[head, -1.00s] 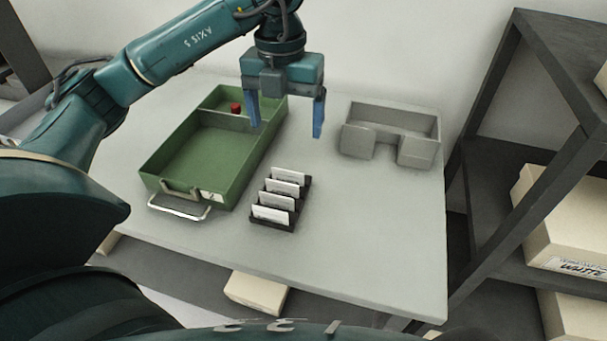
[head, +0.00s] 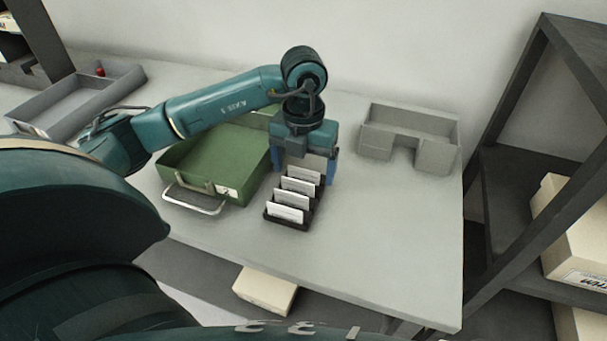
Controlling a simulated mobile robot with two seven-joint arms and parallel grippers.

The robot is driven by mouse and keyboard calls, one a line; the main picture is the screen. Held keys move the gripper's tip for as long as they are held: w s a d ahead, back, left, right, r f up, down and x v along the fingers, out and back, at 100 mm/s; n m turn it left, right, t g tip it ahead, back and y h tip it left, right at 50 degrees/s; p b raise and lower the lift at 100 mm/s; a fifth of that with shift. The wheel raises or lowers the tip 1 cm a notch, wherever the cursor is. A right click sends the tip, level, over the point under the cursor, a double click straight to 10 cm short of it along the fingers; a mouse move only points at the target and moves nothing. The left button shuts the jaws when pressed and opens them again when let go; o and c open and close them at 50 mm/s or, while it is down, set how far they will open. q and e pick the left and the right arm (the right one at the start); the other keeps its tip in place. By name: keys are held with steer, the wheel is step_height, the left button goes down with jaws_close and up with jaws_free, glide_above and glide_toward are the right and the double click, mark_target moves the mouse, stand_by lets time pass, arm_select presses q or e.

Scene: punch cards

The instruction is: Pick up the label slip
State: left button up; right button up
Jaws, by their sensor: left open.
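Several white label slips (head: 285,214) stand upright in a row in a small black rack (head: 293,224) on the table. Printing on them is too small to read. My left gripper (head: 304,166) is open and pointing down at the far end of the rack. Its blue fingers are on either side of the rearmost slip's place, with no visible grip on it. The left finger is partly hidden behind the slips. I cannot tell whether the fingers touch the slip. My right gripper is not in view.
A green drawer tray (head: 215,160) with a metal handle lies left of the rack, partly covered by my left arm. A grey tray (head: 50,105) is at far left, an open grey holder (head: 375,140) at right. Dark shelving (head: 505,165) borders the table's right side; the front right tabletop is clear.

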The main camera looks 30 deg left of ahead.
arm_select(q)
steer(key=shift+f, duration=0.25)
steer(key=shift+c, duration=0.5)
steer(key=c, duration=0.9)
steer(key=shift+r, duration=0.1)
steer(key=shift+c, duration=0.2)
